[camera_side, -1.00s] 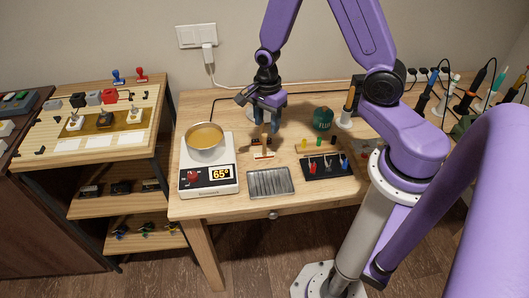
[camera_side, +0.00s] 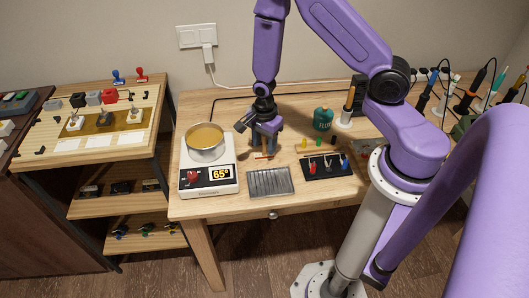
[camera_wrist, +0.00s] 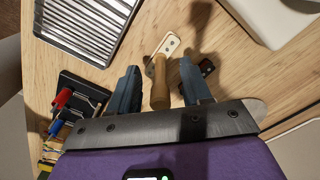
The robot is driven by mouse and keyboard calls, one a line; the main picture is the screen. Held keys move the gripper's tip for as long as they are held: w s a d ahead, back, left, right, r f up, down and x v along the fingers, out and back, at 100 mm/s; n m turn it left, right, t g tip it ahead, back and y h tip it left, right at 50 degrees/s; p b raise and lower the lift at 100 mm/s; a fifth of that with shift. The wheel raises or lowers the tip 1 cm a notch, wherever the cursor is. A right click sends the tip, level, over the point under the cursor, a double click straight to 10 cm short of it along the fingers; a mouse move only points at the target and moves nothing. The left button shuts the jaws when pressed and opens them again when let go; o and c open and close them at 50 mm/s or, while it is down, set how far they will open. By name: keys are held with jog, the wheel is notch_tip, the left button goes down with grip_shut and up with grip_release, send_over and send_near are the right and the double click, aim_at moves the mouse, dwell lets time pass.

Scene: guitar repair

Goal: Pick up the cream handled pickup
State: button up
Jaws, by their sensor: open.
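The cream handled pickup (camera_wrist: 166,47) lies on the wooden table in the wrist view. Its upright wooden handle (camera_wrist: 160,88) stands between the two blue fingers of my gripper (camera_wrist: 159,70). The fingers are apart, with a gap on each side of the handle. In the side view my gripper (camera_side: 265,146) points down over the pickup, and only the pickup's low front edge (camera_side: 262,156) shows below the fingers. A dark pickup (camera_wrist: 207,67) lies close to the right finger in the wrist view.
The digital hot plate (camera_side: 209,179) with a pan of amber liquid (camera_side: 205,137) stands left of my gripper. A ridged metal tray (camera_side: 269,182) lies in front. A black holder with coloured tools (camera_side: 328,168) and a green flux jar (camera_side: 322,119) are to the right.

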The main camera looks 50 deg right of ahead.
jog(key=shift+f, duration=0.25)
grip_shut()
jog(key=shift+r, duration=0.1)
